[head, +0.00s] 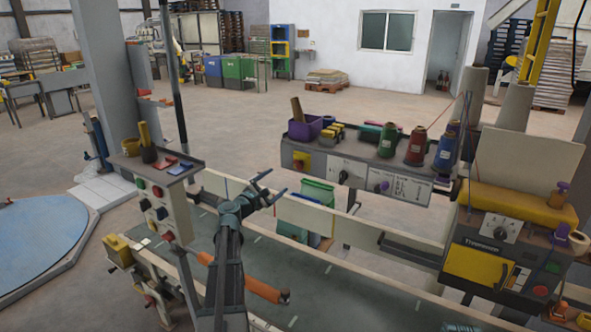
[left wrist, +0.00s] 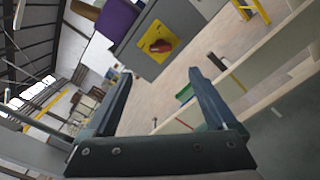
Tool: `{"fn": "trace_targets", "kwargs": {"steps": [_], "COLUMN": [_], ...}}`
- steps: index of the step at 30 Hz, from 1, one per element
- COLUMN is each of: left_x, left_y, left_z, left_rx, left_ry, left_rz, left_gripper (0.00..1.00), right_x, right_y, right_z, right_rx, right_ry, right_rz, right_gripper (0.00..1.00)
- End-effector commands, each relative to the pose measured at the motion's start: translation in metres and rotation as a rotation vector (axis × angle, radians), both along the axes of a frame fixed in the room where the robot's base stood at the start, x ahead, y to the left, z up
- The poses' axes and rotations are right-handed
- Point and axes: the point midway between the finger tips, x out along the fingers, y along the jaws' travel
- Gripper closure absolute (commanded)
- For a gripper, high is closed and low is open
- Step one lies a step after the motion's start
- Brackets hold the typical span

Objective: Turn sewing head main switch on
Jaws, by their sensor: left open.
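A red rotary switch on a yellow plate (head: 300,162) is at the left end of the grey panel under the thread spools. It also shows in the left wrist view, where the red knob (left wrist: 160,46) is beyond and above the fingertips. Which position the knob is in I cannot tell. My left gripper (head: 277,183) is open and empty, left of and below the switch and apart from it. In the left wrist view both fingers (left wrist: 159,80) are spread. My right gripper is not in view.
Thread spools (head: 415,147) and a purple bin (head: 304,128) stand on the shelf above the panel. A sewing machine with a yellow cover (head: 480,267) is at the right. A control post with buttons (head: 157,207) stands at the left. A pale rail (head: 310,216) runs below my gripper.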

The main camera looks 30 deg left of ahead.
Motion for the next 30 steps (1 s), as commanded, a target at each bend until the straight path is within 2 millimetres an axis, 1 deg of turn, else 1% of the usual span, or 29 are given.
{"fn": "trace_targets", "kwargs": {"steps": [5,12,18,24,30], "left_x": [0.028,0.078,0.112,0.13,0.136], "left_y": [0.002,0.004,0.005,0.006,0.005], "left_z": [0.0,0.0,0.0,0.0,0.0], "left_rx": [0.002,0.003,0.004,0.004,0.004], "left_ry": [0.001,0.002,0.002,0.002,0.002], "left_rz": [-0.002,-0.004,-0.004,-0.003,-0.003], "left_gripper": [0.1,0.1,0.1,0.1,0.1], "right_x": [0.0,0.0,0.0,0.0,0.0], "right_y": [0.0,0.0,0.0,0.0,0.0], "right_z": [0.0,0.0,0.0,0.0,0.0], "right_rx": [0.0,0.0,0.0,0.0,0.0], "right_ry": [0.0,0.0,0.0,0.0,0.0], "right_rz": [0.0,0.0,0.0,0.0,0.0], "right_gripper": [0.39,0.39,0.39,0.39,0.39]}}
